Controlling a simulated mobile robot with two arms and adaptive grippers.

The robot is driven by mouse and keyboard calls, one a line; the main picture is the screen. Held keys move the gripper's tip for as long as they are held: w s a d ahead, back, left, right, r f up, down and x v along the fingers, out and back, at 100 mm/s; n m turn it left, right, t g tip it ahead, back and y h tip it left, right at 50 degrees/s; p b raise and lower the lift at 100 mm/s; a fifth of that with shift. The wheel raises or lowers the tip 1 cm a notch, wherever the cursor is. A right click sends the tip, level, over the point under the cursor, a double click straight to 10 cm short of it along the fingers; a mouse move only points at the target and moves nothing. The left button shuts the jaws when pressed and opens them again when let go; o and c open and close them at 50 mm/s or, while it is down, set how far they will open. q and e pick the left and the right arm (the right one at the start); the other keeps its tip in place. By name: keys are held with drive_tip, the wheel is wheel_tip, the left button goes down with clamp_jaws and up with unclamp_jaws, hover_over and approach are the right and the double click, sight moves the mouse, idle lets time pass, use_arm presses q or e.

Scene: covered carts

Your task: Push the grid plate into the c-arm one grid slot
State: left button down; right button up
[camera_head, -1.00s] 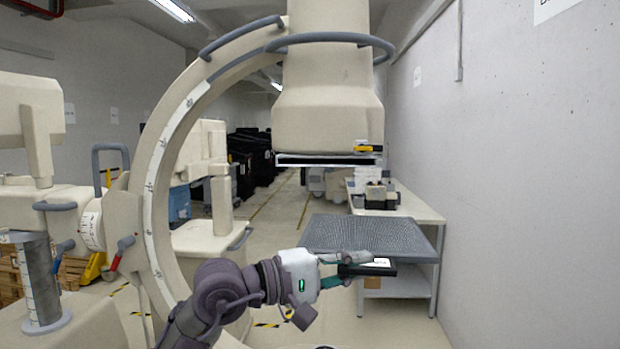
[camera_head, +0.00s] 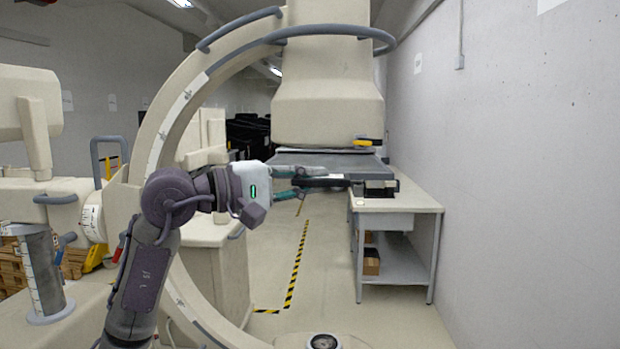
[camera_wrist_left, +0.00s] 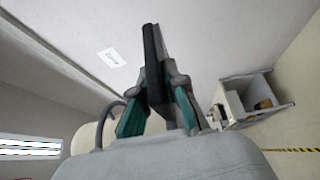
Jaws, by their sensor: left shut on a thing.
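The grid plate (camera_head: 330,160) is a flat grey panel held about level, seen almost edge-on in the head view. It is right under the c-arm's (camera_head: 328,105) large beige housing, at the height of its lower edge. The plate hides the grid slot, and I cannot tell whether its far edge is inside. My left gripper (camera_head: 308,181) is shut on the plate's black handle (camera_head: 328,183) at the near side. In the left wrist view the black handle (camera_wrist_left: 153,60) stands between the green-sided fingers (camera_wrist_left: 160,105). My right gripper is not in view.
A yellow-and-black latch (camera_head: 362,143) sits at the housing's lower right. A white table (camera_head: 415,202) with a shelf stands by the right wall. The c-arm's curved arc (camera_head: 165,125) rises at left beside my arm. The floor (camera_head: 340,285) below the plate is clear.

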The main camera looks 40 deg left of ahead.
sight(315, 162)
use_arm(q)
drive_tip(key=shift+w+a, duration=0.15)
drive_tip(key=shift+w, duration=0.15)
drive_tip(key=shift+a, duration=0.1)
drive_tip(key=shift+w+a, duration=0.2)
drive_tip(key=shift+w, duration=0.1)
drive_tip(key=shift+b, duration=0.75)
idle(1.0)
drive_tip(key=shift+w+a+r+p, duration=0.1)
drive_tip(key=shift+w+a+p, duration=0.55)
drive_tip(key=shift+w, duration=0.55)
drive_tip(key=shift+w+a+p, duration=0.3)
drive_tip(key=shift+w+a, duration=0.55)
drive_tip(key=shift+w, duration=0.35)
drive_tip(key=shift+w+a+p, duration=0.55)
drive_tip(key=shift+w+a, duration=0.05)
drive_tip(key=shift+w, duration=0.4)
drive_tip(key=shift+w+a+p, duration=0.55)
drive_tip(key=shift+w+a, duration=0.1)
drive_tip(key=shift+w, duration=0.4)
drive_tip(key=shift+w+a+p, duration=0.55)
drive_tip(key=shift+w+a, duration=0.05)
drive_tip(key=shift+w, duration=0.4)
